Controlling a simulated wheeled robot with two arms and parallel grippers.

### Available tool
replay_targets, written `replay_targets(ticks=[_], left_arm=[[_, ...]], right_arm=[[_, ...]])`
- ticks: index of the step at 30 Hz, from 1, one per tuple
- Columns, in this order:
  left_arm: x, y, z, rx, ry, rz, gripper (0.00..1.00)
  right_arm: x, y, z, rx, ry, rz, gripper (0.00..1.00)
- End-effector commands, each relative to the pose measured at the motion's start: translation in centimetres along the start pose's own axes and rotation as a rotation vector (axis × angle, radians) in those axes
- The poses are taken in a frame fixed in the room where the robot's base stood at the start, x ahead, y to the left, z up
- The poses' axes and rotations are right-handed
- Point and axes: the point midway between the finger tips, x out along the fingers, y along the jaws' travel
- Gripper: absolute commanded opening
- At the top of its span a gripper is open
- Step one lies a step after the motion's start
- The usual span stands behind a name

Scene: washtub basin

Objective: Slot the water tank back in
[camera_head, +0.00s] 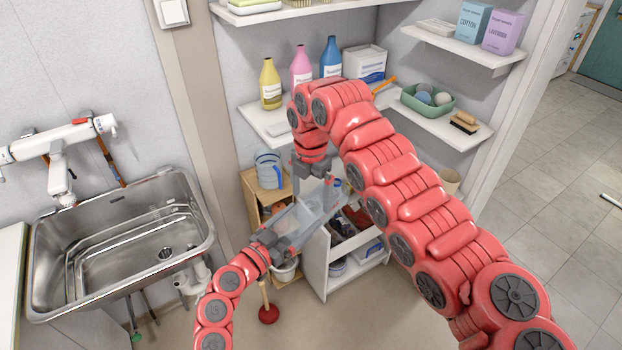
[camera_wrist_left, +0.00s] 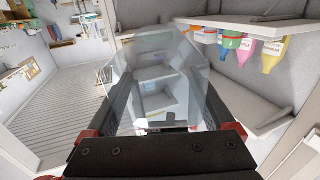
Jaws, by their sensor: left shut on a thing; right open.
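The water tank (camera_head: 312,214) is a clear, grey-tinted container in the middle of the head view, in front of the shelving. It also fills the middle of the left wrist view (camera_wrist_left: 160,75), between the dark fingers. My left gripper (camera_head: 278,238) is shut on its near left side. My right gripper (camera_head: 313,172) is open just above and behind the tank; I cannot tell whether it touches it. The right arm and the grippers hide part of the tank's surroundings. I cannot make out the tank's slot.
A white open cart (camera_head: 318,262) with bottles and cloths stands below the tank. A wooden shelf unit (camera_head: 252,190) holds a blue jug (camera_head: 268,170). A steel basin (camera_head: 118,240) is at left. A plunger (camera_head: 268,312) stands on the floor. Wall shelves hold bottles (camera_head: 270,84) and a green basket (camera_head: 427,101).

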Motion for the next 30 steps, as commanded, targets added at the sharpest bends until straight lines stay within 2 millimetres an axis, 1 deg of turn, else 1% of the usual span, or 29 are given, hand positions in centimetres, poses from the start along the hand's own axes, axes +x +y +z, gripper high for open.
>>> replay_targets(ticks=[1, 3, 6, 9, 15, 22, 26, 27, 29, 30], left_arm=[[0.0, 0.0, -0.1, 0.0, 0.002, 0.0, 0.0], [0.0, 0.0, -0.1, 0.0, 0.001, 0.0, 0.0], [0.0, 0.0, -0.1, 0.0, 0.001, 0.0, 0.0], [0.0, 0.0, -0.1, 0.0, 0.002, 0.0, 0.0], [0.0, 0.0, -0.1, 0.0, 0.001, 0.0, 0.0], [0.0, 0.0, -0.1, 0.0, 0.002, 0.0, 0.0], [0.0, 0.0, -0.1, 0.0, 0.002, 0.0, 0.0], [0.0, 0.0, -0.1, 0.0, 0.002, 0.001, 0.0], [0.0, 0.1, -0.1, 0.0, 0.002, 0.002, 0.0], [0.0, 0.1, -0.1, -0.001, 0.002, 0.002, 0.0]], right_arm=[[1.1, -0.1, 0.0, 0.002, 0.003, -0.003, 1.0], [2.4, -0.1, 0.0, 0.002, 0.001, -0.002, 1.0], [4.0, -0.1, 0.0, 0.001, 0.001, -0.002, 1.0], [5.1, 0.0, 0.1, 0.002, 0.0, 0.003, 1.0], [6.0, 0.0, 0.1, 0.002, -0.001, 0.001, 1.0], [6.0, 0.1, 0.1, 0.002, -0.002, 0.002, 1.0], [6.0, 0.1, 0.1, 0.002, -0.002, 0.003, 0.77], [6.0, 0.1, 0.1, 0.002, -0.002, 0.003, 0.69], [6.0, 0.1, 0.1, 0.001, -0.002, 0.004, 0.59], [6.0, 0.1, 0.1, 0.001, -0.003, 0.005, 0.51]])
